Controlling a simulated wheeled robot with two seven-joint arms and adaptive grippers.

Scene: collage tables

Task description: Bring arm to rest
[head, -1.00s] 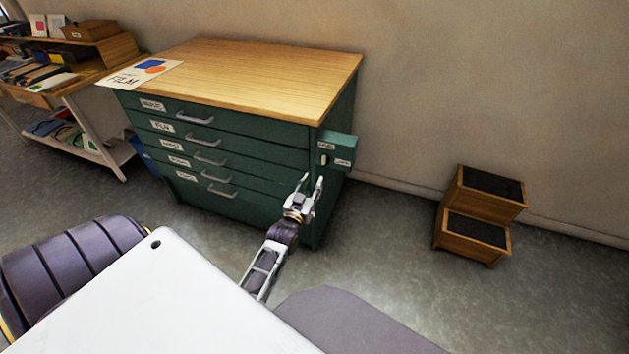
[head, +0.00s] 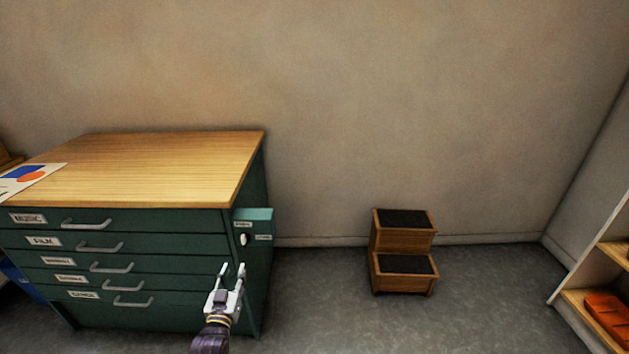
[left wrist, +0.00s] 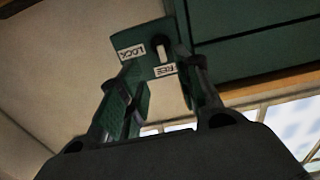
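My left gripper (head: 232,273) is in front of the right end of the green drawer cabinet (head: 180,220), below the small green lock box (head: 253,228) on its side. Its two fingers are apart and nothing shows between them in the head view. In the left wrist view the open fingers (left wrist: 163,95) frame the lock box (left wrist: 150,65), which has a pale knob and labels reading LOCK and FREE. The box appears beyond the fingertips; I cannot tell whether they touch it. My right gripper is not in view.
A wooden step stool (head: 403,262) stands against the wall right of the cabinet. A shelf unit (head: 590,275) with an orange item (head: 610,315) is at the far right. A poster (head: 25,178) lies on the cabinet top. The floor between cabinet and shelf is mostly clear.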

